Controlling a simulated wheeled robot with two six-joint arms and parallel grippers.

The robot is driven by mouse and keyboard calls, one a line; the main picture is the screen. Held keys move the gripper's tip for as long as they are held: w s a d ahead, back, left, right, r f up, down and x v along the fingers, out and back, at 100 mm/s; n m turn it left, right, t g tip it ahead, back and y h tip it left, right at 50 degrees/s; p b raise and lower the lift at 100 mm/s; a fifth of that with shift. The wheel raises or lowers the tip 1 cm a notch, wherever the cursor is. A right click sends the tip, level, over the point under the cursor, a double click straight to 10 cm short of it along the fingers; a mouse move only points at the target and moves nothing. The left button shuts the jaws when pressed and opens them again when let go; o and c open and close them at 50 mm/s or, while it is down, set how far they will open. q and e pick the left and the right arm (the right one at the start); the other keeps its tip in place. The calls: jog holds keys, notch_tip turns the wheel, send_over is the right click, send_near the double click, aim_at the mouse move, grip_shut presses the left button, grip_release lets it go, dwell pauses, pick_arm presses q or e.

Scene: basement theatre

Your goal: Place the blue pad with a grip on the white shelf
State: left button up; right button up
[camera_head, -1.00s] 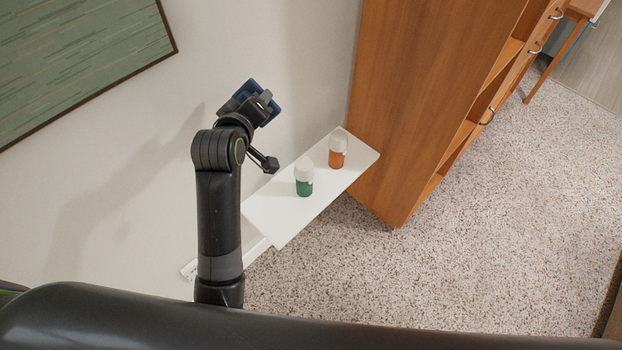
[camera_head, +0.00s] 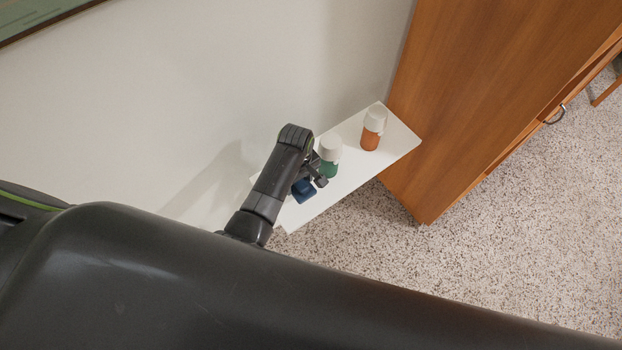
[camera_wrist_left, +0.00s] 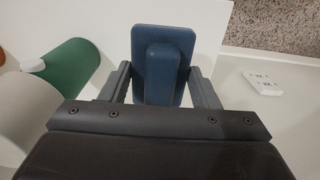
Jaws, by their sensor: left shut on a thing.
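The blue pad with a grip (camera_head: 304,190) shows in the head view over the near left part of the white shelf (camera_head: 345,182). In the left wrist view the blue pad (camera_wrist_left: 162,45) is between the two fingers of my left gripper (camera_wrist_left: 162,88), its raised grip toward the camera. My left gripper is shut on the pad. In the head view my arm hides part of the gripper and the shelf's left end. I cannot tell whether the pad touches the shelf. My right gripper is not in view.
A green bottle with a white cap (camera_head: 329,157) stands on the shelf close beside my gripper. An orange bottle with a white cap (camera_head: 373,129) stands farther back. A tall wooden cabinet (camera_head: 480,90) borders the shelf's far end.

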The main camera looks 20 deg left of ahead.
aim_at(300, 190)
pick_arm(q)
notch_tip(300, 190, down, 2)
jog(key=shift+f, duration=0.1)
notch_tip(300, 190, down, 4)
jog(key=shift+r+b, duration=0.15)
jog(key=shift+b, duration=0.55)
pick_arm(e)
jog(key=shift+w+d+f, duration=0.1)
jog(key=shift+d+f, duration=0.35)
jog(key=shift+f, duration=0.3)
pick_arm(q)
jog(key=o, duration=0.9)
notch_tip(300, 190, up, 12)
jog(key=p, duration=0.3)
jog(key=shift+w, duration=0.1)
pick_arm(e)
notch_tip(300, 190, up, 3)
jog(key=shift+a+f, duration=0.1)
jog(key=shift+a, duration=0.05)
